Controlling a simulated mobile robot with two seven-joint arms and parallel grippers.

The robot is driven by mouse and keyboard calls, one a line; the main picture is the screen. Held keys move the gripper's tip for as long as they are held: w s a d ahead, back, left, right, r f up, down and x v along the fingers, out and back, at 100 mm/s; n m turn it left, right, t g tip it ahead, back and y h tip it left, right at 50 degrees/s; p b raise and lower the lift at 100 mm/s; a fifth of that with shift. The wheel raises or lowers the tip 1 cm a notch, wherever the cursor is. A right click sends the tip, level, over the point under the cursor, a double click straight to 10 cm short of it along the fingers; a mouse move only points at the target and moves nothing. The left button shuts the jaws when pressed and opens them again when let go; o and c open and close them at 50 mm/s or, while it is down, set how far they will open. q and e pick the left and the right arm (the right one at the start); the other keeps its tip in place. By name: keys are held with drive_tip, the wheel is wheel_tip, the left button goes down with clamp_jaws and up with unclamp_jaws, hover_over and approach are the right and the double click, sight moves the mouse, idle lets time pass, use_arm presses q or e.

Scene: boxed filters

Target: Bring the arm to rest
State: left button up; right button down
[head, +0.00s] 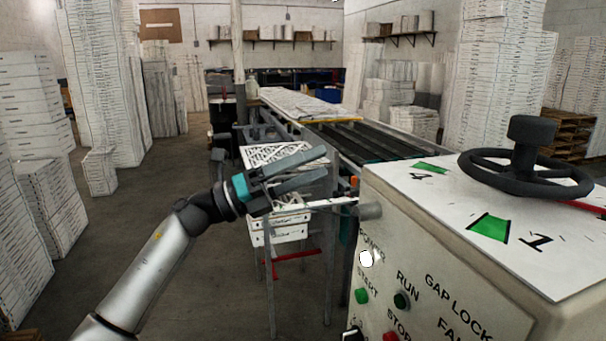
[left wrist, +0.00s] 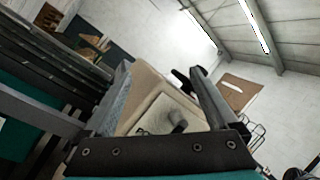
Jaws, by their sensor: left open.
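My left arm reaches in from the lower left in the head view. Its gripper (head: 318,168) is open and empty, held in the air in front of the white crates and just left of the control box. The left wrist view shows the two fingers (left wrist: 160,80) apart with nothing between them. Beyond the fingers in that view is a beige box-like surface (left wrist: 140,95) with a dark knob on it. My right gripper is in neither view.
The control box (head: 440,240) with buttons and a black handwheel (head: 525,170) stands close at right. White crates (head: 280,232) stand behind my gripper, near a conveyor (head: 370,145). Tall stacks of white boxes (head: 95,90) line the left. The floor (head: 130,200) between is clear.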

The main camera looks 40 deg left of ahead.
use_arm(q)
drive_tip(key=shift+w+a+f+n+t, duration=0.25)
drive_tip(key=shift+a+f+n+t, duration=0.1)
drive_tip(key=shift+f+n, duration=0.2)
